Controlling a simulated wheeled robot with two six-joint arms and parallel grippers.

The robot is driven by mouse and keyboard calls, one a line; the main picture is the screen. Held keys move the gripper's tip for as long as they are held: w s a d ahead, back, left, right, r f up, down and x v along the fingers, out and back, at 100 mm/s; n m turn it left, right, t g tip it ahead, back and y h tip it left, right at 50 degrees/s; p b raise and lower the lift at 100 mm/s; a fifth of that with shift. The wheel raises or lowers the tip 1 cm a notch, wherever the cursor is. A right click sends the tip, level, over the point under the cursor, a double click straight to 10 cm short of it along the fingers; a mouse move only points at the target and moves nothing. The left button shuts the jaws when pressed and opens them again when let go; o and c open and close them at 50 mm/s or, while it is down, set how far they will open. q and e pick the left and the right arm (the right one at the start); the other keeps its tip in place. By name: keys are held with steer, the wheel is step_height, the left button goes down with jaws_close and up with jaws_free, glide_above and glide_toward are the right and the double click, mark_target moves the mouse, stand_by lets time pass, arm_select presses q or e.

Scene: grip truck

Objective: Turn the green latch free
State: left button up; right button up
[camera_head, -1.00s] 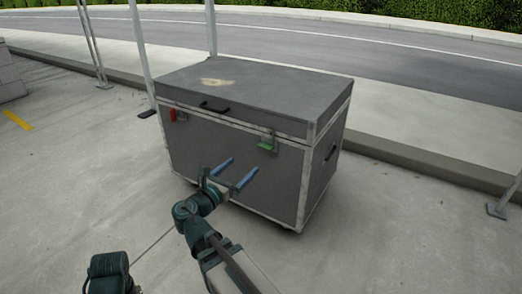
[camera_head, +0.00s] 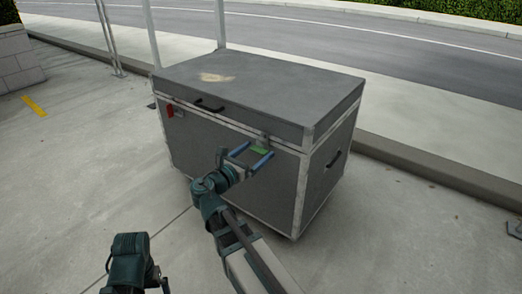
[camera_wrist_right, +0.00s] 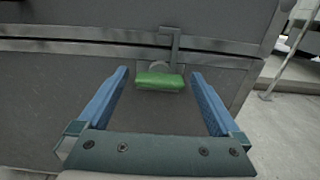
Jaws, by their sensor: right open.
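The green latch (camera_head: 259,151) is on the front face of the grey case (camera_head: 300,175), just under the lid seam toward the right. In the right wrist view the green latch (camera_wrist_right: 160,81) lies level, with a grey metal hasp above it. My right gripper (camera_head: 257,155) is open, its two blue fingers pointing at the case front, one on either side of the latch. In the wrist view the latch sits between and a little beyond the fingertips; I cannot tell whether they touch the case. My left gripper is not clearly seen; part of my left arm shows at the lower left.
A red latch (camera_head: 170,110) is on the left of the case front. A black handle (camera_head: 209,105) is on the lid's front edge, another (camera_head: 333,159) on the right side. Pale poles stand behind the case. A curb and road lie beyond.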

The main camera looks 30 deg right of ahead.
steer(key=c, duration=1.3)
steer(key=shift+m, duration=0.3)
steer(key=m, duration=0.4)
steer(key=shift+s, duration=0.1)
steer(key=m, duration=0.4)
steer(key=shift+m, duration=0.3)
steer(key=m, duration=0.4)
steer(key=shift+s+f, duration=0.1)
steer(key=shift+f+m, duration=0.1)
steer(key=shift+m, duration=2.4)
steer(key=o, duration=1.3)
